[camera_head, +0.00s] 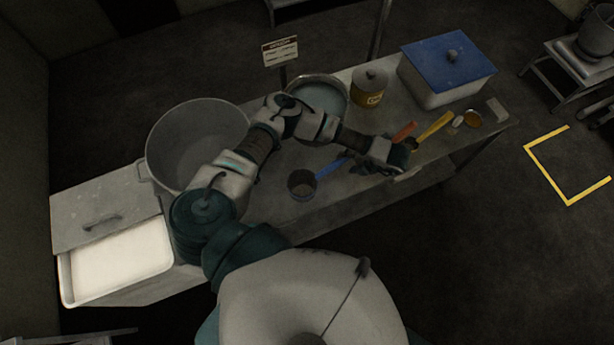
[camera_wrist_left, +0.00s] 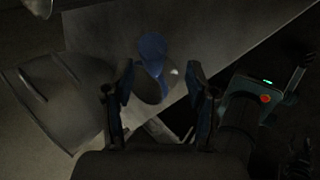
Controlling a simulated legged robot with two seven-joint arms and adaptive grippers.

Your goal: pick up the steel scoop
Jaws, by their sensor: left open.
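The steel scoop (camera_head: 302,185) is a round, dark metal cup on the front part of the steel table. Its blue handle (camera_head: 330,168) points to the right and away from me. My left gripper (camera_head: 372,167) is just past the handle's far end, low over the table. In the left wrist view my left gripper (camera_wrist_left: 160,98) has its two fingers spread wide. A blue handle (camera_wrist_left: 151,48) shows ahead, between the fingers in the picture, with a dark rounded part below it. I see no contact between fingers and scoop. My right gripper is not in view.
A large pot (camera_head: 197,140) and a white tray (camera_head: 117,264) stand at the left. Behind my arm are a round pan (camera_head: 322,94) and a yellow can (camera_head: 369,88). A blue-lidded box (camera_head: 447,62) stands at the back right. A yellow-handled tool (camera_head: 435,125) lies right of my gripper.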

